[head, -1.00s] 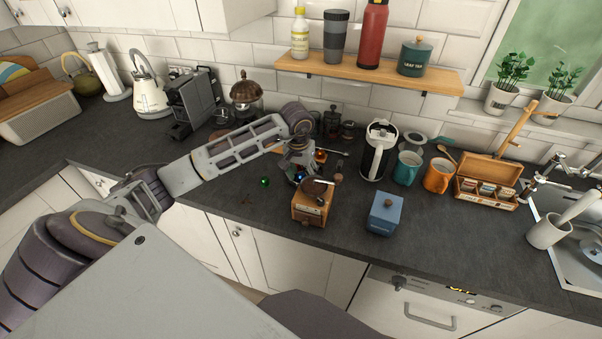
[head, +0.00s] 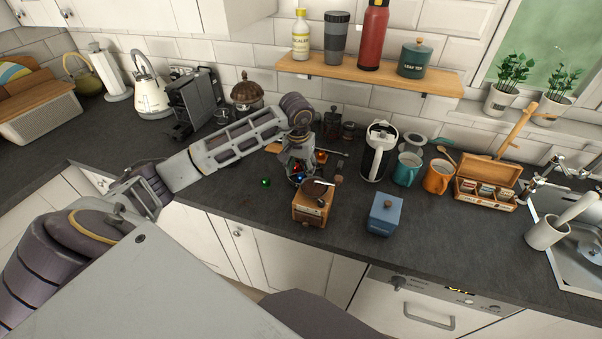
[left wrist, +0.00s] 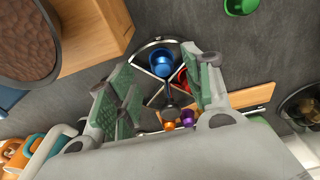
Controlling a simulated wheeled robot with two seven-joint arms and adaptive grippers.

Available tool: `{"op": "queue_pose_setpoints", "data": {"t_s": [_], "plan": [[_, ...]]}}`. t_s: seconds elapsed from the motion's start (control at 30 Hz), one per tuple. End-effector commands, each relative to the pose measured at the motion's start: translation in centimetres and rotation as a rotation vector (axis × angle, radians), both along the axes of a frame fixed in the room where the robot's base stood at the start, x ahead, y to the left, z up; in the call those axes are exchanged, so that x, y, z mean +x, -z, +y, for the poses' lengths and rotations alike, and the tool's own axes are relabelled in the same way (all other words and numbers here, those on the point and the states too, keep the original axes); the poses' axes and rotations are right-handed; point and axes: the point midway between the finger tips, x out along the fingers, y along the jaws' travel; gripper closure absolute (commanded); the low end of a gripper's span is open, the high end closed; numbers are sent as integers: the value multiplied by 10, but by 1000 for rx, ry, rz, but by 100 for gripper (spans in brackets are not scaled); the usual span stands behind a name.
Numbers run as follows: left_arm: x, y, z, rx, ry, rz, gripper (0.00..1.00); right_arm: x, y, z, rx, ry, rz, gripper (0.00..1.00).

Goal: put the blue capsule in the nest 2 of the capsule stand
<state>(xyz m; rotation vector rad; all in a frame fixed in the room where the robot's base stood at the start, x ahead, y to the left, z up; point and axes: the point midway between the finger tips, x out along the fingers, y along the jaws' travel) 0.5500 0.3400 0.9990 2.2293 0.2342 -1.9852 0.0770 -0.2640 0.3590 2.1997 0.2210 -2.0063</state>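The blue capsule (left wrist: 161,62) sits in a section of the round, divided capsule stand (left wrist: 143,53) in the left wrist view. I cannot read the nest number. A red capsule (left wrist: 184,78) is in the neighbouring section, partly behind a finger. My left gripper (left wrist: 160,67) is open, its green-padded fingers spread on either side of the blue capsule with a clear gap, pointing down at the stand. In the head view my left gripper (head: 299,172) is over the stand, behind the wooden grinder, and largely hides it. My right gripper is not in view.
The wooden grinder (head: 312,208) stands close in front of the stand. A green capsule (head: 265,182) lies left of it. Orange (left wrist: 168,126) and purple (left wrist: 187,117) capsules are beyond the stand. A blue box (head: 384,216) stands to the right; the front left worktop is clear.

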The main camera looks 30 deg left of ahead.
Motion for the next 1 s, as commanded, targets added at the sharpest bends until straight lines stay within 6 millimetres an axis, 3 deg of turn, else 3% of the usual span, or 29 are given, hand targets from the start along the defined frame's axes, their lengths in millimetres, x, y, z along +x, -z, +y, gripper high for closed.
{"op": "queue_pose_setpoints", "data": {"t_s": [0.7, 1.0], "plan": [[-7, -75, -1, 1, 0, -7, 50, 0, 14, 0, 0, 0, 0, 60], [-10, -95, -2, 0, 0, -5, 50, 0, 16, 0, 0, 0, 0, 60]]}}
